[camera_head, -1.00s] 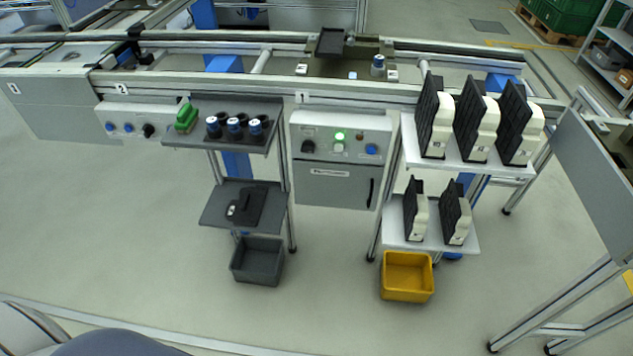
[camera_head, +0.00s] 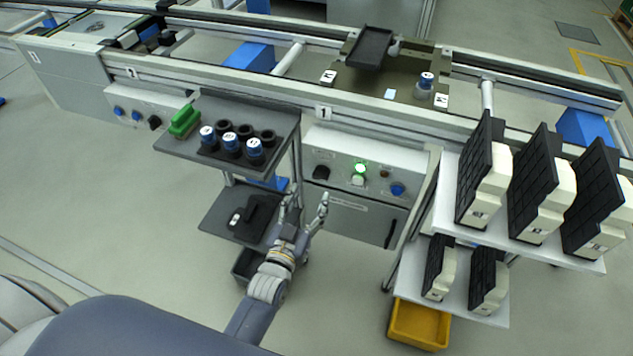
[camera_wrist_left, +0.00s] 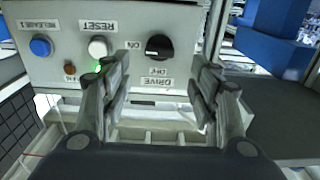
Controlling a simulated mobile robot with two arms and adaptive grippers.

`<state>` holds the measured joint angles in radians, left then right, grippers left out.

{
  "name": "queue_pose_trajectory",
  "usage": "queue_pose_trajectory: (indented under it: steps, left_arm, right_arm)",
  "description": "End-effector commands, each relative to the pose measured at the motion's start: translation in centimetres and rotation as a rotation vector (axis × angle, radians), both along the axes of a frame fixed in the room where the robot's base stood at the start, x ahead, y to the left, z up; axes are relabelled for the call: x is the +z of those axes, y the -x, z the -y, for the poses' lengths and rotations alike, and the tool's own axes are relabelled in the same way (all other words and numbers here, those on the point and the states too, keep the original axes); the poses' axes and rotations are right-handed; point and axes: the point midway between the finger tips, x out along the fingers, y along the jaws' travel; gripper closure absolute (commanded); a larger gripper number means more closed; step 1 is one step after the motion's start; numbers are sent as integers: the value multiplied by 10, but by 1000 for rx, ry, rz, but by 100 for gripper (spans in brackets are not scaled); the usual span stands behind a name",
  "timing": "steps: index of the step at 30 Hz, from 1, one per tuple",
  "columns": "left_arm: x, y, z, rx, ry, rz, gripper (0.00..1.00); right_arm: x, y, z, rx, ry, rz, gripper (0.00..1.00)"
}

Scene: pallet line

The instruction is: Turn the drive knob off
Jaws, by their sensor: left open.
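The black drive knob (camera_head: 321,172) is on the left of the grey control panel (camera_head: 340,155) under the conveyor. My left gripper (camera_head: 307,203) is open and empty, just below and in front of the panel. In the left wrist view its fingers (camera_wrist_left: 160,75) stand apart on either side of the knob's line, not touching it. My right gripper is not in view.
A lit green lamp (camera_head: 360,167), a white reset button (camera_head: 358,181) and a blue button (camera_head: 397,190) are on the same panel. A shelf with blue-topped parts (camera_head: 230,142) stands at left, and a rack of black-and-white units (camera_head: 538,190) at right.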

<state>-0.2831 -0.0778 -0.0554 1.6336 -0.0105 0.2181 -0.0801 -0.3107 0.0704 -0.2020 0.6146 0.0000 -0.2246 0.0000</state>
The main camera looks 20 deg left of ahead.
Motion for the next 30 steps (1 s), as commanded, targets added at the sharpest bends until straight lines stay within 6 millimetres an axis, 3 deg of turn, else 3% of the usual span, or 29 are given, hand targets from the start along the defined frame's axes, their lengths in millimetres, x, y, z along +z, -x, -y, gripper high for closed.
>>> queue_pose_trajectory:
  steps: [3,9,22,28,30]
  left_arm:
    - [1,-25,1,0,1,2,45]
    - [0,-51,2,0,0,0,45]
    - [0,-61,2,0,0,-2,45]
    - [0,-61,2,0,0,-2,88]
    - [0,-61,2,0,0,-2,89]
  right_arm:
    - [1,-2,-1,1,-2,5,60]
    - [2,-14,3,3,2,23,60]
    - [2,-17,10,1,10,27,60]
    - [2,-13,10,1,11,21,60]
    - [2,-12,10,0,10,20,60]
